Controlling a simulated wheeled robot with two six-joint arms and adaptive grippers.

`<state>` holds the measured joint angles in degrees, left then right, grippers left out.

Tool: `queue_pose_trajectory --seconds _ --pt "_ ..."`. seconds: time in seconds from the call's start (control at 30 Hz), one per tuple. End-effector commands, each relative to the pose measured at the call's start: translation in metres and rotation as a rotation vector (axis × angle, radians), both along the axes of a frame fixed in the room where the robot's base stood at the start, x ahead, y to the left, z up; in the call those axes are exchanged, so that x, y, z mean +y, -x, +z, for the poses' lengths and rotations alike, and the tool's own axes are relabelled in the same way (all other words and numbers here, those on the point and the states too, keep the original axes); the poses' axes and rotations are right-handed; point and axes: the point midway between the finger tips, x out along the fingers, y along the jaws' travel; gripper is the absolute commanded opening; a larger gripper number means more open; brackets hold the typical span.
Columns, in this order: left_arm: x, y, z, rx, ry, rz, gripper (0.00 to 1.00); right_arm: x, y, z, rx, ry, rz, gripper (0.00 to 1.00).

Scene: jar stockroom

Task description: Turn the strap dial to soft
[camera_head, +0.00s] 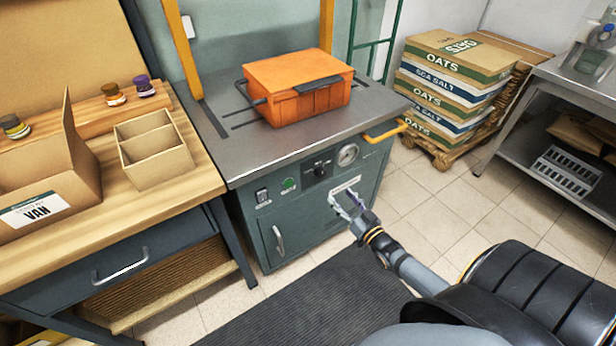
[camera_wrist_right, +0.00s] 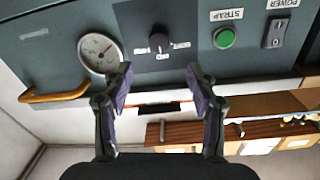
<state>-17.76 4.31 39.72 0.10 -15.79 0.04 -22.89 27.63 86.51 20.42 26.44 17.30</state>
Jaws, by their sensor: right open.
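The strap dial (camera_head: 320,167) is a small black knob on the dark green front panel of the strapping machine (camera_head: 300,220). In the right wrist view the dial (camera_wrist_right: 159,43) shows near the top middle, with small labels around it too small to read. I cannot tell which label it points to. My right gripper (camera_head: 342,203) is in front of the panel, below the dial. In the right wrist view its two fingers (camera_wrist_right: 160,85) are spread apart and empty, with the dial beyond the gap, not touched. My left gripper is not in view.
The panel also has a round gauge (camera_head: 347,154), a green strap button (camera_head: 289,184), a power switch (camera_head: 262,195) and a yellow handle (camera_head: 385,132). An orange case (camera_head: 300,88) sits on top.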

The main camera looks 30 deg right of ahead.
Motion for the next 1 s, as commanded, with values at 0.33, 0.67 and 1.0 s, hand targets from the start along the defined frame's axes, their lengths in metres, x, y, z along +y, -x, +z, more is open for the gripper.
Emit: queue_pose_trajectory --seconds 0.33,0.67,1.0 --pt "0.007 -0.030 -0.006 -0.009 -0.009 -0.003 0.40 0.002 -0.055 -0.003 -0.002 0.001 -0.001 0.58" --pt "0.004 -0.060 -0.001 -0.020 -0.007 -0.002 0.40 0.003 -0.102 -0.002 0.004 0.001 0.000 0.58" --pt "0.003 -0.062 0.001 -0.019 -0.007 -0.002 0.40 0.003 -0.105 -0.001 0.005 0.002 0.000 0.53"
